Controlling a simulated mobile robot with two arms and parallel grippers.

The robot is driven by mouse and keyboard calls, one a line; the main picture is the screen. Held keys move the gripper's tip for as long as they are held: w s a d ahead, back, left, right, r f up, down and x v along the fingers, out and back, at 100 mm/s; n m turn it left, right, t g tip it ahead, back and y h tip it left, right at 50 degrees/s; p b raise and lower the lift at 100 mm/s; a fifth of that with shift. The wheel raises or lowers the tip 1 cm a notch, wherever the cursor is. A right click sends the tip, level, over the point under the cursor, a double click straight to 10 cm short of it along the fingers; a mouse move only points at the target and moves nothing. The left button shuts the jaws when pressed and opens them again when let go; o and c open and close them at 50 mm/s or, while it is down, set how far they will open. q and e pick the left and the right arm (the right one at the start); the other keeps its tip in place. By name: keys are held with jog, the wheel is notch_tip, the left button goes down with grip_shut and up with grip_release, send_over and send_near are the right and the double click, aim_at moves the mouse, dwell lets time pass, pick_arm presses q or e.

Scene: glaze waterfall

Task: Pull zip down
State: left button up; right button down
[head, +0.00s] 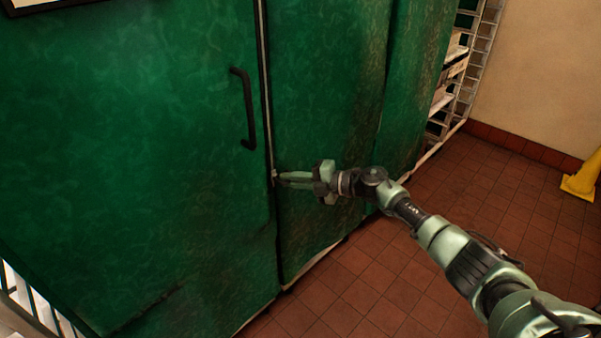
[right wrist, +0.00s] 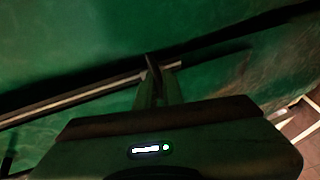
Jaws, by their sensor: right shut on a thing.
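A green cover (head: 130,150) hangs like a curtain, with a vertical zip (head: 264,90) running down it as a pale line with a dark edge. My right gripper (head: 279,178) is at the zip line, low on the cover, shut on a small zip pull (head: 274,174). In the right wrist view my right gripper's fingers (right wrist: 158,82) close together on a dark thin tab (right wrist: 152,66) beside the zip line (right wrist: 70,99). Above the gripper the zip line looks pale; below it a dark line continues to the hem. My left gripper is not in view.
A black handle (head: 243,108) is fixed on the cover left of the zip. A metal rack (head: 467,65) stands behind the cover at the right. A yellow object (head: 582,180) stands by the wall. The tiled floor (head: 460,210) is clear at the right.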

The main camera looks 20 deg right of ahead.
jog(key=shift+s+a+f, duration=0.1)
jog(key=shift+a, duration=0.25)
jog(key=c, duration=1.5)
grip_release()
jog(key=shift+c, duration=0.2)
jog(key=shift+a, duration=0.1)
jog(key=shift+s, duration=0.15)
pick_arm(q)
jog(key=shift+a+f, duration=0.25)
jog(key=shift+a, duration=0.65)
pick_arm(e)
jog(key=v, duration=0.8)
jog(key=shift+w+d, duration=0.2)
jog(key=shift+d, duration=0.2)
